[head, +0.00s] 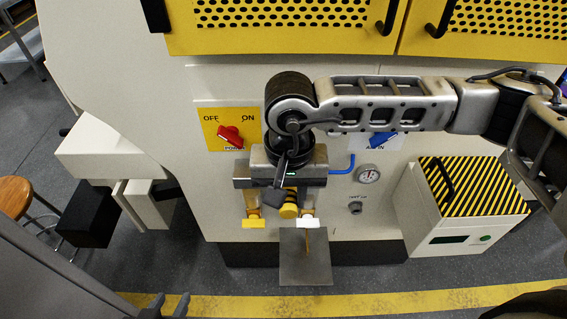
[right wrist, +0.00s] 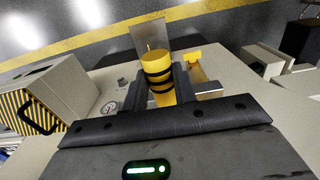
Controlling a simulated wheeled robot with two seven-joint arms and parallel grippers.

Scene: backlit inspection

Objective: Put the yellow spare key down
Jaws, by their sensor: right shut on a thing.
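The yellow spare key shows as a yellow, black-banded cylindrical body (head: 289,210) at the middle of the head view. It also shows in the right wrist view (right wrist: 156,68). My right gripper (head: 288,202) is shut on it, with one dark finger on either side. The key's far end points away from the wrist. My left gripper (head: 167,304) is at the bottom left of the head view, fingers apart and empty.
A red power switch (head: 230,136), a gauge (head: 368,174) and a striped-lid box (head: 465,205) are nearby. A stool (head: 15,196) stands far left.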

